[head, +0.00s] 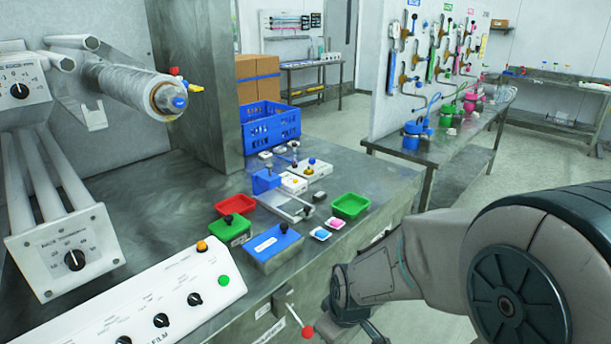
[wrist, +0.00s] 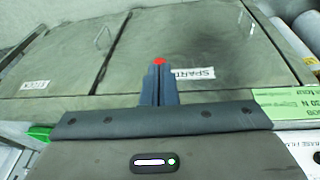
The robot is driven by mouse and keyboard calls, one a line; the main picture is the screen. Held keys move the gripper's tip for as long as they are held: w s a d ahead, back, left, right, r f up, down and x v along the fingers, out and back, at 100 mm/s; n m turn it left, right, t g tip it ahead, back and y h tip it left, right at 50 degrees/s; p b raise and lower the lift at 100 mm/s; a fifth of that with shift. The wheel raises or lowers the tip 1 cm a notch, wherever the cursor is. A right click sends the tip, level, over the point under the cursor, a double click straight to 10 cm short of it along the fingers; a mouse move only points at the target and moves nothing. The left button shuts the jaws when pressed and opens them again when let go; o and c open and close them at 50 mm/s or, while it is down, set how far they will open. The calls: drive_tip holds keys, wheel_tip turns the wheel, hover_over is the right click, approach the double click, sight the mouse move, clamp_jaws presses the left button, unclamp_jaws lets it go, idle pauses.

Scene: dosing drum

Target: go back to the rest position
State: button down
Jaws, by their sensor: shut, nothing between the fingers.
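My gripper (wrist: 158,72) shows in the wrist view with its two dark fingers together and nothing between them. A red ball knob (wrist: 159,61) shows just past the fingertips; I cannot tell whether they touch. In the head view the red ball knob (head: 307,332) is the end of a lever at the front of the workbench (head: 150,205). My arm comes in from the right and bends down beside the bench front at the bottom edge. My fingers cannot be made out there.
Red tray (head: 236,205), green tray (head: 350,205) and blue-topped box (head: 273,246) stand on the bench. A white control panel (head: 150,305) lies at the lower left. A blue crate (head: 270,127) stands behind. Labelled cabinet doors (wrist: 195,40) fill the wrist view.

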drive_tip(key=s+d+r+m+h, duration=0.1)
drive_tip(key=s+d+r+m, duration=0.6)
drive_tip(key=s+r, duration=0.3)
drive_tip(key=shift+s+d+r+m, duration=0.25)
drive_tip(key=shift+d+r+m, duration=0.15)
drive_tip(key=shift+r+m, duration=0.35)
drive_tip(key=shift+a, duration=0.1)
